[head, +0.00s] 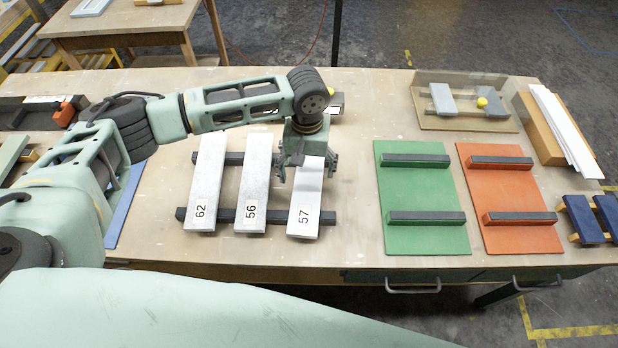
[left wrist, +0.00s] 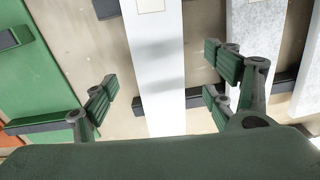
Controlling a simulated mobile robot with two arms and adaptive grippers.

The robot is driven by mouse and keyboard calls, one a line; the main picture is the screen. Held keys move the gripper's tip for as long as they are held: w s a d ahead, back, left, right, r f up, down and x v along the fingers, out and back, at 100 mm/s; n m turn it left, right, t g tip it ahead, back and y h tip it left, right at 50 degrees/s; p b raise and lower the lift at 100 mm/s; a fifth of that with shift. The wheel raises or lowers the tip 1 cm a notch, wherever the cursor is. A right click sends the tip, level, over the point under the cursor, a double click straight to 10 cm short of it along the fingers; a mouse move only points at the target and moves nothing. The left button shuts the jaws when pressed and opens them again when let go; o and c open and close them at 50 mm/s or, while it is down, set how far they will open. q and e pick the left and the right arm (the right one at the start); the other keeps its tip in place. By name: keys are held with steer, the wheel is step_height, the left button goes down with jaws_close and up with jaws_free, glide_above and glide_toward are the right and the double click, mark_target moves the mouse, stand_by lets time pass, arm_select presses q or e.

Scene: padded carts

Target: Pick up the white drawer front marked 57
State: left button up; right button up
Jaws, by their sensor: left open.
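The white drawer front marked 57 (head: 304,212) lies across two dark rails, at the right of a row of three fronts. In the left wrist view the same white front (left wrist: 157,75) runs between my fingers. My left gripper (head: 307,170) is open and points down over its far half, with a finger on each side. In the left wrist view the left gripper's fingers (left wrist: 165,90) stand clear of both edges. The gripper hides the front's far end in the head view. My right gripper is not in view.
Fronts marked 56 (head: 252,190) and 62 (head: 205,190) lie to the left on the same rails (head: 270,216). A green board (head: 421,200) and an orange board (head: 510,200), each with dark bars, lie to the right. Bare tabletop separates front 57 from the green board.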

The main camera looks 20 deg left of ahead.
mark_target(308, 180)
arm_select(q)
step_height(308, 180, down, 4)
steer(key=shift+d+r+p, duration=0.1)
steer(key=shift+p, duration=0.4)
steer(key=shift+w+f, duration=0.1)
steer(key=shift+f, duration=0.3)
steer(key=c, duration=1.5)
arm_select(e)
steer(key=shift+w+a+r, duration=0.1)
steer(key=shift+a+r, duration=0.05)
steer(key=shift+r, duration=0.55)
